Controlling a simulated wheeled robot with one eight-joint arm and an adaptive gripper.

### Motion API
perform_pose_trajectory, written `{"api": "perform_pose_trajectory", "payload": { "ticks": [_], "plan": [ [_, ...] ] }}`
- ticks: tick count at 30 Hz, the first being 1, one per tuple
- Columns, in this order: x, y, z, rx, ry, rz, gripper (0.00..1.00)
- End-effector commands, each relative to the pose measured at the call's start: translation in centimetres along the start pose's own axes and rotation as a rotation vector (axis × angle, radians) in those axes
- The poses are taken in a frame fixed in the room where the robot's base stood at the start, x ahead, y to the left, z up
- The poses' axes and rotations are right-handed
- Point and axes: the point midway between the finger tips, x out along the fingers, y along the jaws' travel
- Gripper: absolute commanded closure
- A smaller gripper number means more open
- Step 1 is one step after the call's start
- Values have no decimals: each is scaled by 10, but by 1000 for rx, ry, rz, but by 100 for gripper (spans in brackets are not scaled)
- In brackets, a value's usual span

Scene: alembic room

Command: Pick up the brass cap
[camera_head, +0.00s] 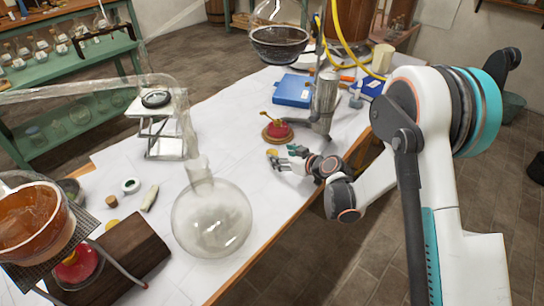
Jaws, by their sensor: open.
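A small yellow, brass-coloured piece (272,153), which looks like the brass cap, lies on the white-covered table just in front of the red burner. My gripper (281,156) is open, low over the table, with its fingers reaching left towards this piece. One fingertip appears right beside it; I cannot tell whether they touch. The gripper's own fingers partly hide the spot.
A large glass flask (211,218) stands in front-left. A blue box (293,90) lies behind. White table surface is clear between flask and jack stand (163,130).

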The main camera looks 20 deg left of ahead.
Motion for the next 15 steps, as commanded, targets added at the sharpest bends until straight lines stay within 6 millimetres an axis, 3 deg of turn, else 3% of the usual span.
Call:
{"api": "perform_pose_trajectory", "payload": {
  "ticks": [11,15],
  "plan": [
    [45,-4,3,-1,0,0,38],
    [51,-4,1,0,0,0,38]
  ]
}}
